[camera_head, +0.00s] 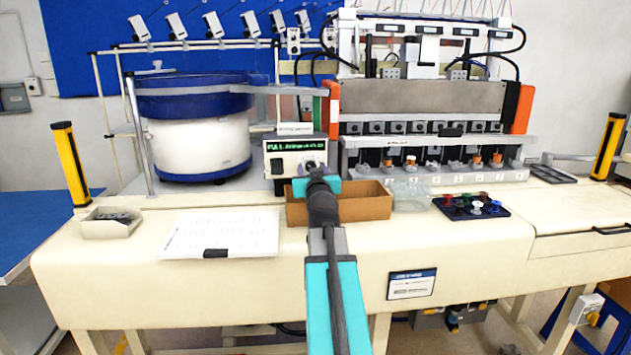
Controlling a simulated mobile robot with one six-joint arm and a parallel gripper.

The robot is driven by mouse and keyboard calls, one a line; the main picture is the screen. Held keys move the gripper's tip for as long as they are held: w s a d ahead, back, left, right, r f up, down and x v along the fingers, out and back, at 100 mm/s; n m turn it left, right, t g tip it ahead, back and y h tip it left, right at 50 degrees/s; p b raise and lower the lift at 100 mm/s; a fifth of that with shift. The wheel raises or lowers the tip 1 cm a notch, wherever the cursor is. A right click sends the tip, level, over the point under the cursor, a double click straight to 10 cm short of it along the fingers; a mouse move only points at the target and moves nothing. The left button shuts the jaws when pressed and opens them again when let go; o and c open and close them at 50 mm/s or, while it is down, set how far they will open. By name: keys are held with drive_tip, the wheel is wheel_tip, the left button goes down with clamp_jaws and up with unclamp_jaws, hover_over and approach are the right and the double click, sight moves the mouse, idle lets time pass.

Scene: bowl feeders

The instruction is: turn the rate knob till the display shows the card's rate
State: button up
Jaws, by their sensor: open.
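The feeder controller (279,166) is a pale box beside the bowl feeder, with a dark display (296,146) across its upper front. The display shows green characters too small to read. A small white card (294,128) stands on top of the box, its print unreadable. My gripper (316,170) is in front of the lower right of the controller's face, jaws open. A dark round shape at the gripper's tip could be the rate knob; the gripper largely covers that part, and I cannot tell whether they touch.
An open brown box (366,208) sits behind and right of my arm, close to the gripper. A paper sheet (200,238) lies left. The bench front is mostly clear.

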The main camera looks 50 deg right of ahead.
drive_tip(key=b+v, duration=0.2)
drive_tip(key=v, duration=0.3)
drive_tip(key=shift+s+a+f, duration=0.15)
drive_tip(key=shift+s+a, duration=0.1)
drive_tip(key=shift+s, duration=0.05)
drive_tip(key=shift+s+a, duration=0.1)
drive_tip(key=shift+b+v, duration=3.7)
drive_tip(key=shift+b, duration=2.95)
